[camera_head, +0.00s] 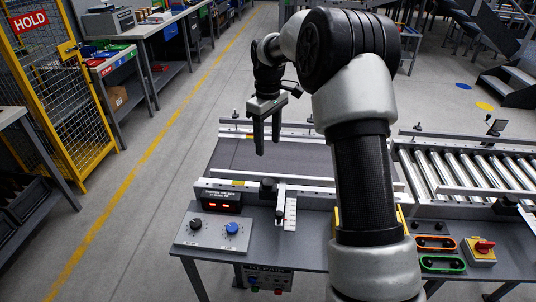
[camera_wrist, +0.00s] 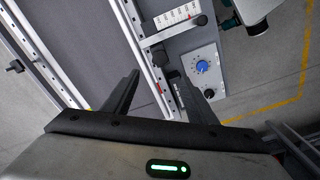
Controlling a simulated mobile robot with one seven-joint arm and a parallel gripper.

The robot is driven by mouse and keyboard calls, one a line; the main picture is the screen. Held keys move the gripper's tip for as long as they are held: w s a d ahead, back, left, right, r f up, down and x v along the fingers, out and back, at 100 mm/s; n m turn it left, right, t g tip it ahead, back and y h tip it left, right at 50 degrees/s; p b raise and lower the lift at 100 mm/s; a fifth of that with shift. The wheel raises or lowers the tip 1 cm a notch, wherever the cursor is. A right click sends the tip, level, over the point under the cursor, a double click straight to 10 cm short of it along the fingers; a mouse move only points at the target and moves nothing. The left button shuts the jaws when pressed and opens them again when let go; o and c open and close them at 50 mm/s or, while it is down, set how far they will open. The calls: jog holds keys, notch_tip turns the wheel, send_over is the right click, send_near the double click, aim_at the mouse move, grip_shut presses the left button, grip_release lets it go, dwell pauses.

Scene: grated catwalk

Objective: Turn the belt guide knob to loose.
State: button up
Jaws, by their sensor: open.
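My gripper (camera_head: 267,147) hangs open and empty above the belt conveyor (camera_head: 250,160), fingers down. In the wrist view its two fingers (camera_wrist: 157,78) are apart. On the near guide rail sits a black clamp block (camera_head: 268,187), also in the wrist view (camera_wrist: 158,56). A grey panel (camera_head: 212,240) holds a black knob (camera_head: 196,225) and a blue knob (camera_head: 232,228). Which knob is the belt guide knob I cannot tell; the labels are too small to read.
A display box (camera_head: 221,203) with red digits stands behind the panel. A roller conveyor (camera_head: 470,175) is at the right. Floor is clear at the left.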

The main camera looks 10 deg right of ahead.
jog(key=shift+r, duration=1.15)
jog(key=s+r+m+t+p, duration=0.3)
jog(key=s+r+p, duration=0.1)
jog(key=s+r, duration=1.2)
jog(key=s+r+m+t+p, duration=0.2)
jog(key=s+m, duration=0.3)
jog(key=s, duration=1.3)
jog(key=shift+a+r+t+p, duration=0.15)
jog(key=shift+r+t+p, duration=0.15)
jog(key=shift+r+p, duration=0.4)
